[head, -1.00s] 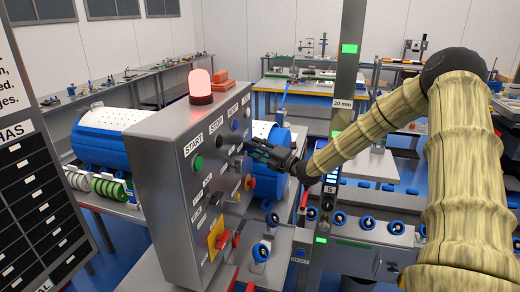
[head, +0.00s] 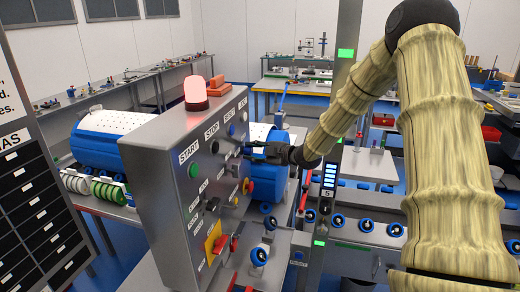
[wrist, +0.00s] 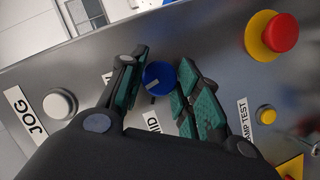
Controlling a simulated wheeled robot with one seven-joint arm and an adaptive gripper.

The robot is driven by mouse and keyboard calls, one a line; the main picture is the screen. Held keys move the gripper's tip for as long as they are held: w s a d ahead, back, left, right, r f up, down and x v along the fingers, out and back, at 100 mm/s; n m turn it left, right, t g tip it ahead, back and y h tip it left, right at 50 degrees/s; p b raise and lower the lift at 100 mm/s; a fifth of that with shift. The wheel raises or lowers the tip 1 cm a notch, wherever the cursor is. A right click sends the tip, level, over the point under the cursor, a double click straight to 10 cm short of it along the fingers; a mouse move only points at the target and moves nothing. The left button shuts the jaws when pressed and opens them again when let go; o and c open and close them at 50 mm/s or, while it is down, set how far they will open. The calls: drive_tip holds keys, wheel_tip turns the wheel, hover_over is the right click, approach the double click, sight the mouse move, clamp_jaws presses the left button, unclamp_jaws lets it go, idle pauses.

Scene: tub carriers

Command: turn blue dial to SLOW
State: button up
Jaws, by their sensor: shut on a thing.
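The blue dial (wrist: 158,78) shows in the wrist view on the grey panel, between my gripper's two green-padded fingers. A short white mark on its face points to the lower left. My gripper (wrist: 160,84) is shut on the dial, one finger on either side. In the head view my gripper (head: 243,150) reaches the upper right part of the panel's face, and I cannot make out the dial there. A label ending in "ID" is partly visible below the dial. I cannot see a SLOW label; my fingers cover part of the lettering.
The control panel (head: 165,200) has a red beacon (head: 195,95) on top. Near the dial are a white JOG button (wrist: 60,104), a red mushroom button (wrist: 281,33) on a yellow base and a small yellow button (wrist: 266,115). A metal post (head: 343,90) stands right of the panel.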

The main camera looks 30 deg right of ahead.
drive_tip(key=shift+w+r+m+g+p, duration=0.1)
drive_tip(key=shift+r+m+g+p, duration=0.15)
drive_tip(key=shift+m+p, duration=0.45)
drive_tip(key=shift+a+r, duration=0.1)
